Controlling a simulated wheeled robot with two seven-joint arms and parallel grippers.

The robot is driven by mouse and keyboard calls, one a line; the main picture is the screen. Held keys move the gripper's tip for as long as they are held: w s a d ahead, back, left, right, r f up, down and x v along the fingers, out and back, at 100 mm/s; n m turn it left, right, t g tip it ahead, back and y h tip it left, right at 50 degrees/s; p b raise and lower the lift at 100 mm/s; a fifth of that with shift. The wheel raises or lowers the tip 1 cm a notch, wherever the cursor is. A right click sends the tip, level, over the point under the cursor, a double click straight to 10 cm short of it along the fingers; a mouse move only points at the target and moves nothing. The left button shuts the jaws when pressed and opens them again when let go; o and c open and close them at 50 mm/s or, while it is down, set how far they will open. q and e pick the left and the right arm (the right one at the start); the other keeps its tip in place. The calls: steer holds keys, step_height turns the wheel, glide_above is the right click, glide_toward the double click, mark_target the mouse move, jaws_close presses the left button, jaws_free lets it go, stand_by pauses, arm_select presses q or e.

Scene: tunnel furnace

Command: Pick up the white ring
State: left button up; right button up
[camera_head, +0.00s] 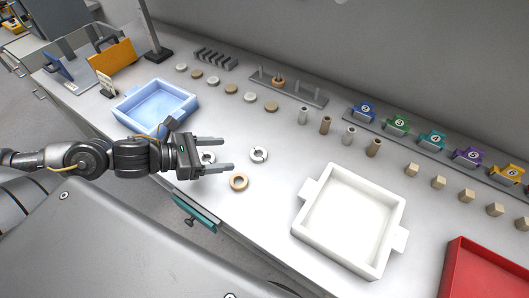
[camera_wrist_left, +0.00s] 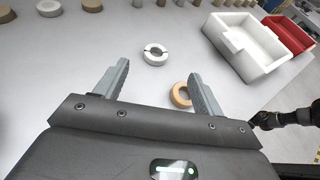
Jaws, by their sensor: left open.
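A white ring (camera_head: 264,154) with small slits lies flat on the grey bench, just beyond my left gripper's fingertips. It also shows in the left wrist view (camera_wrist_left: 155,61), ahead of and between the fingers.
A tan ring (camera_head: 239,188) lies close to the lower finger. A blue tray (camera_head: 188,101) stands behind the arm, a white tray (camera_head: 309,188) and a red tray (camera_head: 455,262) to the right. Discs, posts and blocks line the back. The bench edge is near.

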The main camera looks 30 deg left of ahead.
arm_select(q)
steer(key=shift+s+d+f, duration=0.1)
steer(key=shift+s+f, duration=0.05)
steer(key=shift+f, duration=0.2)
steer(key=shift+s+r+m, duration=0.1)
steer(key=shift+s+m, duration=0.05)
steer(key=shift+m, duration=0.15)
steer(key=shift+w, duration=0.3)
steer(key=shift+w+d+f, duration=0.3)
steer(key=shift+w+d, duration=0.15)
steer(key=x, duration=0.2)
steer(key=shift+w+d, duration=0.15)
steer(key=shift+w, duration=0.15)
steer(key=shift+w+d+f+p, duration=0.25)
steer(key=shift+d+f+p, duration=0.05)
steer(key=shift+d+f, duration=0.1)
arm_select(e)
steer(key=shift+s, duration=0.65)
